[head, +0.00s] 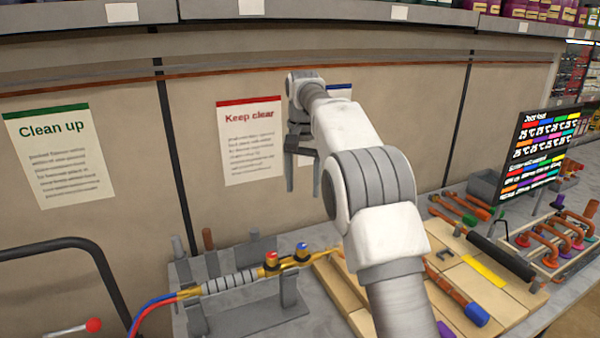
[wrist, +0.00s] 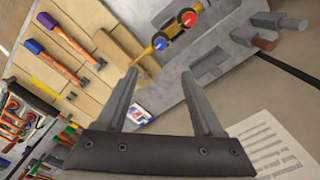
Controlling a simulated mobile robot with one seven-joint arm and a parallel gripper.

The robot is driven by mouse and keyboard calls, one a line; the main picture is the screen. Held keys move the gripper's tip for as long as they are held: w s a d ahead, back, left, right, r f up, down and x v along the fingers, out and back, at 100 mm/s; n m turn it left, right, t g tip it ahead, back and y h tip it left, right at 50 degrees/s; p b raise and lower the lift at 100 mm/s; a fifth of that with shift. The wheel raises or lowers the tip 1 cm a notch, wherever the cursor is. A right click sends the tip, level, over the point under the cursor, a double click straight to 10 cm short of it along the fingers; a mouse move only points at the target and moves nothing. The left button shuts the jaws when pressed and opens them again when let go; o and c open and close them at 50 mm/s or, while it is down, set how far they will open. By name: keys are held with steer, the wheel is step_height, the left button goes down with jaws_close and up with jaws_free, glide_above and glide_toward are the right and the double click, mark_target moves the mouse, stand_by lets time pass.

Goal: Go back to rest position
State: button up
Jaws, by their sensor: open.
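My gripper (head: 303,170) hangs in the air in front of the back wall in the head view, above the workbench. In the wrist view my gripper (wrist: 158,90) has its two fingers spread apart, with nothing between them. My white and grey arm reaches up and away from the lower middle of the head view and hides part of the bench.
A wooden board (head: 455,268) with tools lies on the bench at the right. A dark sign (head: 540,150) and a crate of pipe parts (head: 550,255) stand farther right. Wall posters (head: 62,155) hang behind. A dark curved rail (head: 85,250) is at the left.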

steer(key=s+d+r+n+t+b, duration=0.1)
steer(key=s+d+r, duration=0.3)
steer(key=s, duration=0.4)
steer(key=s+d+r+n+t+b, duration=0.15)
steer(key=s+d+r, duration=0.25)
steer(key=s, duration=0.5)
steer(key=s+d+f+n+t, duration=0.1)
steer(key=s+f, duration=0.4)
steer(key=s, duration=0.5)
steer(key=s+d+f+n+t, duration=0.1)
steer(key=s+f, duration=0.4)
steer(key=s, duration=0.6)
steer(key=shift+d+f+t, duration=0.2)
steer(key=shift+d+t, duration=0.35)
steer(key=shift+d, duration=0.35)
